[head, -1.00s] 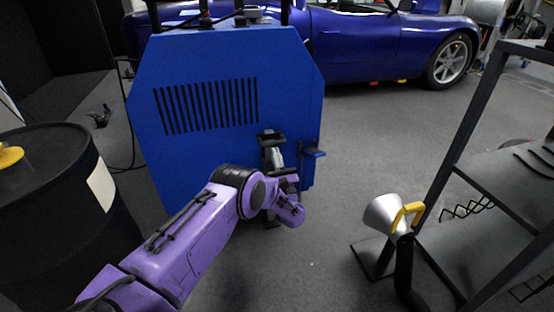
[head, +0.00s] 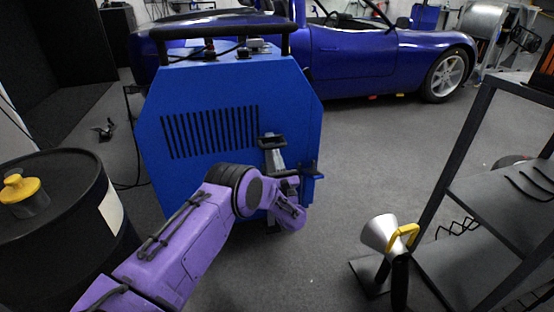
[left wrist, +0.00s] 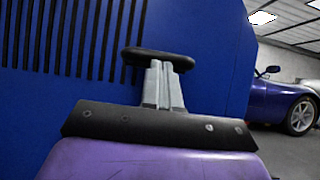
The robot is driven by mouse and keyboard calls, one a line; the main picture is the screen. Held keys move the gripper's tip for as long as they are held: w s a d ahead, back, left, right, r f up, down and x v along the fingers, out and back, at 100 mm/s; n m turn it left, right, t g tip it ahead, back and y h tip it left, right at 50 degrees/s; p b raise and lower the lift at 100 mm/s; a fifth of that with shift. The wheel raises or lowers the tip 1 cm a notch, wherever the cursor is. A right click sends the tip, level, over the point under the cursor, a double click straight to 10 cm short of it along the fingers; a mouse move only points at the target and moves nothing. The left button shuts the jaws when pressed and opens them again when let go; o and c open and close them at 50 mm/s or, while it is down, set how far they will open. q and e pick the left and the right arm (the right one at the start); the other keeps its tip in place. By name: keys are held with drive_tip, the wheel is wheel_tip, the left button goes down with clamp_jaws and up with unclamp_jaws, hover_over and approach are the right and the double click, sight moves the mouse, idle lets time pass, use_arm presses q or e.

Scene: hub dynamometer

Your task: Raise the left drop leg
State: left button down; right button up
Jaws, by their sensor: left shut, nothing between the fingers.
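The blue dynamometer cabinet (head: 190,85) stands ahead with its slotted panel facing me. A black bar-shaped handle (head: 271,141), apparently the drop leg's, is on the lower right of this face. It also shows in the left wrist view (left wrist: 158,59). My left gripper (head: 273,154) points up, its two grey fingers shut together with nothing between them. Their tips are just under the handle and seem to touch it; the wrist view (left wrist: 163,84) shows no clear gap. My purple arm hides most of the leg below. My right gripper is not in view.
A black drum (head: 60,225) with a yellow cap stands at left. A grey shelf rack (head: 455,175) and a silver lamp with a yellow handle (head: 379,233) are at right. A blue car (head: 370,55) is behind. The floor between cabinet and rack is clear.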

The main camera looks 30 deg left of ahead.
use_arm(q)
drive_tip(key=w+a+f+v, duration=0.1)
drive_tip(key=f+v, duration=0.1)
drive_tip(key=v, duration=1.1)
drive_tip(key=shift+b, duration=0.45)
drive_tip(key=shift+a+f, duration=0.1)
drive_tip(key=shift+a, duration=0.05)
